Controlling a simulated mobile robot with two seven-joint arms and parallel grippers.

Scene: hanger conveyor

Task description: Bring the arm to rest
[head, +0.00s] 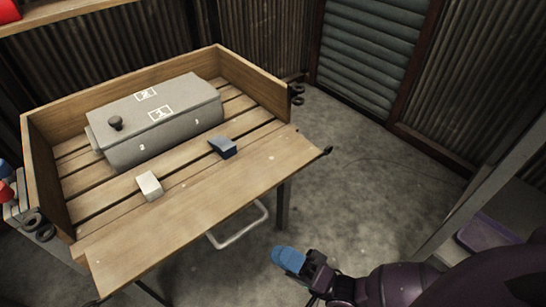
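My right arm, dark purple and black, comes in from the lower right. My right gripper (290,260), with blue at its tip, is over the concrete floor, in front of and to the right of the wooden table (170,225). It is apart from the table. The view does not show whether its fingers are open or shut, or whether the blue part is fingertips or something held. My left arm and gripper are not in view.
A grey lidded box (160,120) with a dark knob stands on the table. A white block (149,186) and a dark blue block (222,147) lie in front of it. A grey shelf (490,190) with a purple item (490,234) stands at right. The floor (360,170) between is clear.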

